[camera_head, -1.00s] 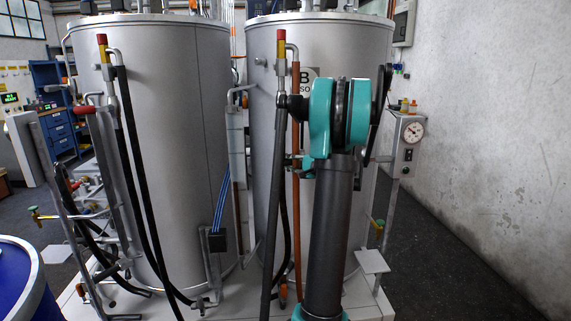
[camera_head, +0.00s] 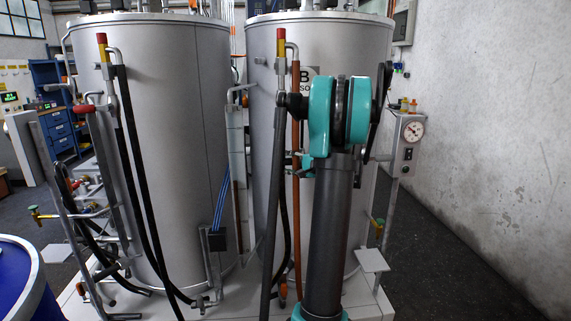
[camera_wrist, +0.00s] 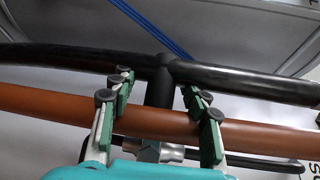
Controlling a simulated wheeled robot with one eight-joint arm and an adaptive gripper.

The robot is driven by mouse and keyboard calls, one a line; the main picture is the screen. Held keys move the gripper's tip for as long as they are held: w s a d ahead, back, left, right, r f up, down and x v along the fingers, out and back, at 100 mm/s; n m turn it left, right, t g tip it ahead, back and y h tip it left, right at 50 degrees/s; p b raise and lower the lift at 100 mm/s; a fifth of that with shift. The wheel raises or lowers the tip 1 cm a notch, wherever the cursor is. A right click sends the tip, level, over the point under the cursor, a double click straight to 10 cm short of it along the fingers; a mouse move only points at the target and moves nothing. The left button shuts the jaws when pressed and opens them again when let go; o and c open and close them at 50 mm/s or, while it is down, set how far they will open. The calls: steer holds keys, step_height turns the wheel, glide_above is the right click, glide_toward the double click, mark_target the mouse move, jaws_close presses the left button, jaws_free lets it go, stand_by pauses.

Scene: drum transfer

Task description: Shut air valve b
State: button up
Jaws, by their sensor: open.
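The tank marked B (camera_head: 262,130) stands behind my arm, its label (camera_head: 305,78) partly covered. In the wrist view my gripper (camera_wrist: 157,92) is open. Its green-grey fingers stand apart on either side of a dark upright stem (camera_wrist: 158,92) with a silver fitting (camera_wrist: 172,153) at its lower end. A brown hose (camera_wrist: 60,105) crosses between the fingers, and a black tube (camera_wrist: 245,80) lies beyond. I see no label naming air valve b, so I cannot tell whether this stem belongs to it. My arm hides most of my gripper in the head view.
The brown hose (camera_head: 296,190) and a dark hose (camera_head: 268,210) run down tank B close to my arm. A gauge box (camera_head: 408,145) stands right of it. A second tank (camera_head: 180,150) stands left, a blue drum (camera_head: 22,285) at lower left. Floor at right is clear.

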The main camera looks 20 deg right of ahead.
steer(key=v, duration=1.2)
steer(key=shift+f, duration=0.1)
